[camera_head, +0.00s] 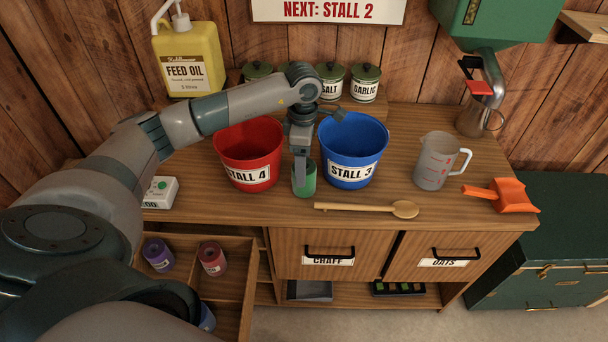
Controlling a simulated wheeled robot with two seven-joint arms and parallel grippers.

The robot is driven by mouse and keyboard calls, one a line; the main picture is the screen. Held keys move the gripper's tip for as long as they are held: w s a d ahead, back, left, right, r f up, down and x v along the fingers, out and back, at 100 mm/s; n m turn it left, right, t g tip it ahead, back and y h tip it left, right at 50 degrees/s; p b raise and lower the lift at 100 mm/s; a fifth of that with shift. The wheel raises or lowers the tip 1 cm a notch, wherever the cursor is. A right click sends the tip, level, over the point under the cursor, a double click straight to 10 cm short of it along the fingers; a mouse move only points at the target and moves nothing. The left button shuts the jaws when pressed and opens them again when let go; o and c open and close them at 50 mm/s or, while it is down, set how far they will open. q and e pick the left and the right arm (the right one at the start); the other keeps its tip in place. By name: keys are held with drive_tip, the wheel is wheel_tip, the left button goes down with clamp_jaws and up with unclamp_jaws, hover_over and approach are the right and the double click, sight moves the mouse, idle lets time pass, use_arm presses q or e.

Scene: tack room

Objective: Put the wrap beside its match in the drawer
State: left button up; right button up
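A green roll, the wrap (309,184), stands on the wooden counter between the red and blue buckets. My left gripper (301,178) points down at it, with a grey finger overlapping it; whether the fingers grip it is not clear. The open drawer (240,285) is at the lower left. In it are a purple roll (158,256), a dark red roll (212,259) and a blue roll (207,318), partly hidden. My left arm covers part of the drawer, and no green roll shows in it. My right gripper is not in view.
The red STALL 4 bucket (249,177) and blue STALL 3 bucket (352,173) flank the wrap closely. A wooden spoon (370,208) lies in front. A jug (436,161) and orange scoop (505,195) stand right. A white box (160,192) is near the drawer.

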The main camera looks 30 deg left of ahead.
sight(309, 189)
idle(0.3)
use_arm(q)
drive_tip(key=f+p, duration=0.2)
drive_tip(key=f, duration=0.1)
drive_tip(key=f+p, duration=0.1)
drive_tip(key=shift+a+f, duration=0.2)
drive_tip(key=shift+a, duration=0.1)
drive_tip(key=shift+w+f, duration=0.1)
drive_tip(key=shift+f, duration=0.3)
drive_tip(key=c, duration=1.3)
